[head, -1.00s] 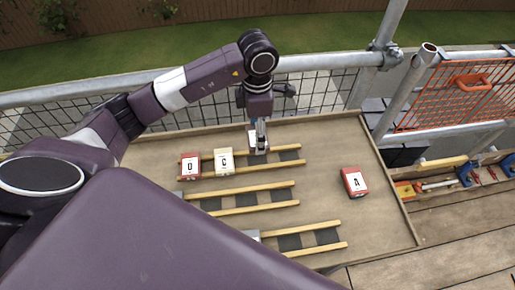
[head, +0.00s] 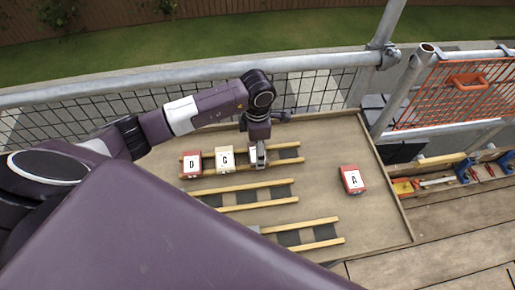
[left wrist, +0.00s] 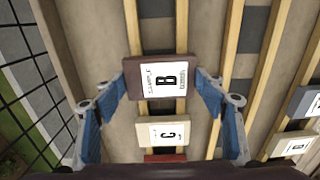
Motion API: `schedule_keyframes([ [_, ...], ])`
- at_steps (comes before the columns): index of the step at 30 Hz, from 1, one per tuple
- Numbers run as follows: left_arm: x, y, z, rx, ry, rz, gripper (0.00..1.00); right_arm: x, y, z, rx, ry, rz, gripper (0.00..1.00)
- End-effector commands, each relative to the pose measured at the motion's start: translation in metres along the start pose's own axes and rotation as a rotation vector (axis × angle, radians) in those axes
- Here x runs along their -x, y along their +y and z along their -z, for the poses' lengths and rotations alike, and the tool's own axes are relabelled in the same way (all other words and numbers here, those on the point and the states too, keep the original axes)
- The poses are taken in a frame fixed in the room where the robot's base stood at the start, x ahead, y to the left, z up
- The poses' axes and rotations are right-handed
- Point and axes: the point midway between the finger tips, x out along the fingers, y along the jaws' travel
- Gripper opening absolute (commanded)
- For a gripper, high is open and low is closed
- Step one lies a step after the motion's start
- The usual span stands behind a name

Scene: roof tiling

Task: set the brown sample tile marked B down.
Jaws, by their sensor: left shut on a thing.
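The brown tile marked B (left wrist: 146,88) is between the fingers of my left gripper (left wrist: 163,82) in the left wrist view, over a pair of wooden rails. In the head view my left gripper (head: 258,162) is low at the back row, right of the cream tile marked C (head: 225,167); the brown tile is mostly hidden there. The gripper is shut on the tile. A small gap shows between B and C (left wrist: 142,133). I cannot tell whether B touches the rails. My right gripper is not in view.
A red tile marked D (head: 192,172) sits left of C on the same rails. A red tile marked A (head: 353,188) lies alone on the board at right. Two more rail pairs (head: 243,206) run in front. A metal railing (head: 150,80) stands behind.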

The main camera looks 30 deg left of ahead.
Motion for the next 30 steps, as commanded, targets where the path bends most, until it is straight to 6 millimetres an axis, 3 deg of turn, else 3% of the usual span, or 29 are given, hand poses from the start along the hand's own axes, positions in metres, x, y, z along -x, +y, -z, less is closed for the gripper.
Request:
schedule_keyframes([
  [7,-0.009,0.0,0.0,0.0,0.0,-0.001,0.36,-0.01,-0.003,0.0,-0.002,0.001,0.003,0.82],
  [8,-0.009,0.0,0.0,0.0,0.0,0.0,0.66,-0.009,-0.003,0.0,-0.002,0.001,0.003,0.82],
  [12,-0.007,0.0,0.0,0.0,0.0,0.0,0.81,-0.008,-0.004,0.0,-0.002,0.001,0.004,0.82],
  [23,-0.004,0.0,0.0,0.0,0.0,0.001,0.82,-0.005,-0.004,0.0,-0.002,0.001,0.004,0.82],
  [26,0.004,0.0,0.0,0.001,-0.001,0.001,0.82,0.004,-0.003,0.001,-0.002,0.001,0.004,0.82],
  [30,0.024,0.002,-0.001,-0.001,-0.003,-0.006,0.82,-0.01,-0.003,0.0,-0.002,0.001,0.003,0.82],
])
